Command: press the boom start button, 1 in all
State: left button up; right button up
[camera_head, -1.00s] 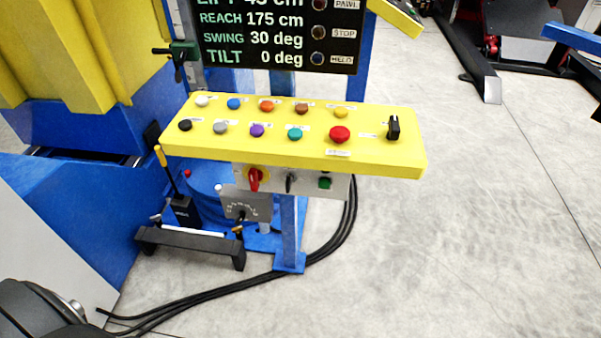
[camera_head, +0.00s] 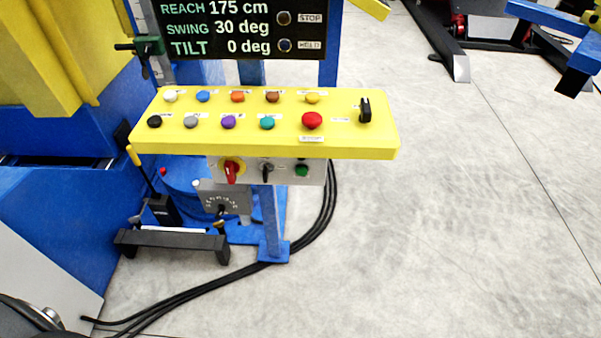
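A yellow control panel (camera_head: 350,140) stands on a blue post in the middle left. Its back row has white (camera_head: 170,96), blue (camera_head: 203,96), orange (camera_head: 237,97), brown (camera_head: 272,97) and yellow (camera_head: 312,97) buttons. Its front row has black (camera_head: 154,121), grey (camera_head: 191,122), purple (camera_head: 228,122) and teal (camera_head: 267,122) buttons, and a larger red button (camera_head: 312,120). The labels are too small to read, so I cannot tell which one is boom start. Neither gripper is in view.
A grey box below carries a red switch (camera_head: 231,170), a black switch (camera_head: 266,170) and a green button (camera_head: 302,170). A black selector (camera_head: 365,111) is on the panel's right. A display (camera_head: 230,30) stands behind.

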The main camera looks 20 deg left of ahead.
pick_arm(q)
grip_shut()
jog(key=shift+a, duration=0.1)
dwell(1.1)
